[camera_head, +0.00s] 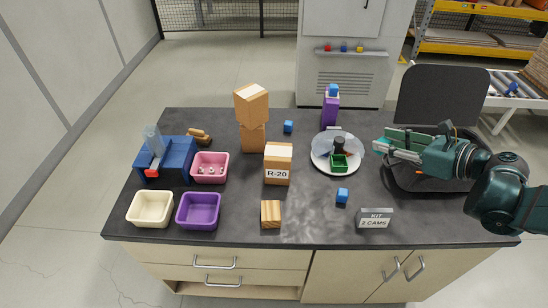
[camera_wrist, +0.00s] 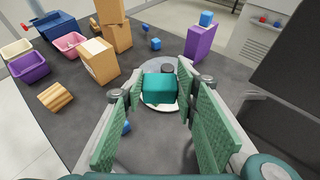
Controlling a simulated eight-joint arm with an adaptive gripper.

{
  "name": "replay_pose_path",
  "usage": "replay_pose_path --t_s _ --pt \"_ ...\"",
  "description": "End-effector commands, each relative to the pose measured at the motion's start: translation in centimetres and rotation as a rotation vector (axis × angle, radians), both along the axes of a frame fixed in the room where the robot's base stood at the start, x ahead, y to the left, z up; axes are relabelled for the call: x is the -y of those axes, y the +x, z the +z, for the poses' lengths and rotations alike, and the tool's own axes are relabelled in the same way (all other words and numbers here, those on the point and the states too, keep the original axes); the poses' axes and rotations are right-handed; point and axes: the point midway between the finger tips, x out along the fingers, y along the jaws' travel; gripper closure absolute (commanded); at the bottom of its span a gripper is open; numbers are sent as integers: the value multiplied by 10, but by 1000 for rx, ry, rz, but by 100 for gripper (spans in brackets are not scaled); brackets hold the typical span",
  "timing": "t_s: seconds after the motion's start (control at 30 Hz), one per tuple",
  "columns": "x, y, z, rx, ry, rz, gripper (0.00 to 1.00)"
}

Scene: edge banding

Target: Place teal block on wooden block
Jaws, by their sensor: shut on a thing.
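The teal block (camera_wrist: 158,88) is between the fingertips of my gripper (camera_head: 388,144) and held in the air. Its end shows at the fingertips in the head view (camera_head: 379,147). My gripper is shut on it, to the right of the white plate and above the table. The wooden block (camera_head: 270,214), with light and dark stripes, stands at the table's front middle, well to the left of my gripper. It also shows at the left in the wrist view (camera_wrist: 55,97), with nothing on top.
A cardboard box marked R-20 (camera_head: 277,166) stands behind the wooden block. A taller box stack (camera_head: 252,112) and a purple block (camera_head: 330,110) stand farther back. The white plate (camera_head: 317,165) holds several items. A small blue cube (camera_head: 342,195) and a kit sign (camera_head: 375,218) are front right.

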Motion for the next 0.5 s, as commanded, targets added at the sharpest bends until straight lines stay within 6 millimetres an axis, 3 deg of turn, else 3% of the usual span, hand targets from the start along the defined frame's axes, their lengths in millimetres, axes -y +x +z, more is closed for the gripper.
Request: replay_pose_path --t_s 0.5 --pt "-126 -15 1 1 3 308 82"
